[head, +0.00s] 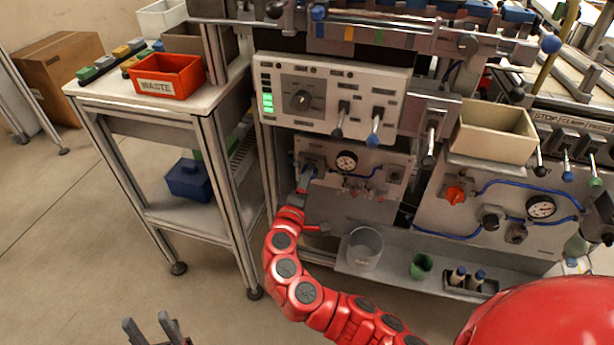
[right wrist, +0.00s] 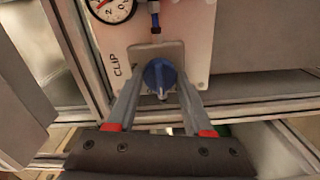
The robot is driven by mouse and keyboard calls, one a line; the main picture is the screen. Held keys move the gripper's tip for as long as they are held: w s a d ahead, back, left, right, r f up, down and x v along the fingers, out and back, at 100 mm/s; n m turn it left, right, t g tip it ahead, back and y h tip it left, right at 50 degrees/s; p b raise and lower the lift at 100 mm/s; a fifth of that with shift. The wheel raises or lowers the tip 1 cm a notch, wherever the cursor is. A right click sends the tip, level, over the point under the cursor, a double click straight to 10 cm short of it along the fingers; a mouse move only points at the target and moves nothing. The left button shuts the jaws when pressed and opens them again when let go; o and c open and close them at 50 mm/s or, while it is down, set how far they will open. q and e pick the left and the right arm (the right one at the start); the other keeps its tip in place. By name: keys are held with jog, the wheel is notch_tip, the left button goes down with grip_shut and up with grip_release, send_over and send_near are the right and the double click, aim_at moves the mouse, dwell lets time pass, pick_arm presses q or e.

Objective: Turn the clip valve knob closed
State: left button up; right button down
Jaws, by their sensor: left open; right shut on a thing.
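The clip valve knob is blue with a pale pointer mark and sits on a grey plate beside the label CLIP. It shows in the right wrist view (right wrist: 160,76), between the two fingertips. My right gripper (right wrist: 158,88) is shut on the knob, one finger on each side. In the head view my right gripper (head: 304,180) reaches the left part of the lower panel (head: 395,160), and the knob there is largely hidden. My left gripper (head: 152,328) is open and empty, low over the floor, far from the panel.
A round gauge (head: 346,160) sits right of the knob. Above is a control box (head: 330,95) with levers. A metal shelf (head: 400,277) below carries a clear beaker (head: 364,248) and a green cup (head: 421,266). A cart with a red WASTE bin (head: 166,80) stands left.

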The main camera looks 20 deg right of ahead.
dwell(0.3)
jog(key=shift+c, duration=1.5)
grip_release()
jog(key=p+v, duration=0.1)
jog(key=v, duration=1.6)
jog(key=shift+s+a, duration=0.2)
